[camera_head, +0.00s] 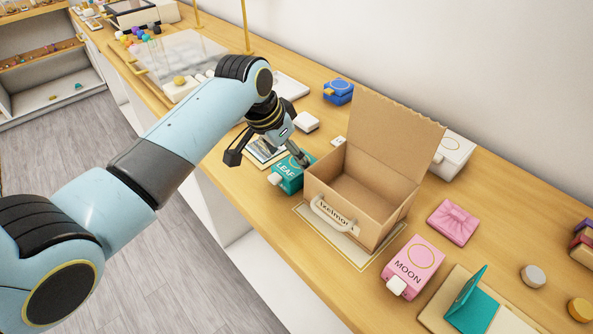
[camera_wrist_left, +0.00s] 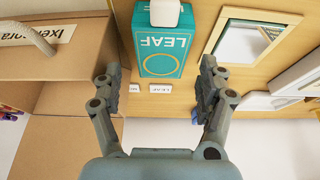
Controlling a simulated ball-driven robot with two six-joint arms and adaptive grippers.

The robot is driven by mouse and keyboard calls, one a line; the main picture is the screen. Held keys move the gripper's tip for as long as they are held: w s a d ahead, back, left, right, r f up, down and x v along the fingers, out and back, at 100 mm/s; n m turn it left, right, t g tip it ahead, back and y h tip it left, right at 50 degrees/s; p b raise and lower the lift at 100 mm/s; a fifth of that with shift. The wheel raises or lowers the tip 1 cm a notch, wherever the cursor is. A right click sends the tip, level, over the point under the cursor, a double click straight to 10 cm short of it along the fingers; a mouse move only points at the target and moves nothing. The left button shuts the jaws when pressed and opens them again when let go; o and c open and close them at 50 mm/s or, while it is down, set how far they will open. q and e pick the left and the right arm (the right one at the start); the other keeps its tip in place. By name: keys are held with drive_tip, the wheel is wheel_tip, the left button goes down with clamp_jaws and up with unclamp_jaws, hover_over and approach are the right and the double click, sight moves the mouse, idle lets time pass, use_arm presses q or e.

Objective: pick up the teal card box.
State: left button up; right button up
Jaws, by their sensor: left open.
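The teal card box (camera_head: 289,174) is marked LEAF and lies on the wooden counter, just left of the open cardboard box. A white tab sticks out at its front end. In the left wrist view the teal card box (camera_wrist_left: 161,52) lies beyond the fingertips, between the lines of the two fingers. My left gripper (camera_head: 270,159) is over the counter close to the teal box and partly covers it in the head view. In the left wrist view my left gripper (camera_wrist_left: 159,88) is open, with nothing between its fingers. My right gripper is not in view.
The open cardboard box (camera_head: 375,193) with its raised lid stands right beside the teal box. A pink MOON box (camera_head: 413,266) and a pink pouch (camera_head: 452,222) lie farther right. A blue box (camera_head: 338,91) stands behind. A framed piece (camera_wrist_left: 243,38) lies beside the teal box.

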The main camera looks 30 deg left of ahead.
sight(294, 164)
use_arm(q)
drive_tip(key=x, duration=0.6)
drive_tip(key=shift+s+a+f+p, duration=0.1)
drive_tip(key=shift+p, duration=0.2)
drive_tip(key=shift+s, duration=0.1)
drive_tip(key=shift+c, duration=1.4)
drive_tip(key=c, duration=0.7)
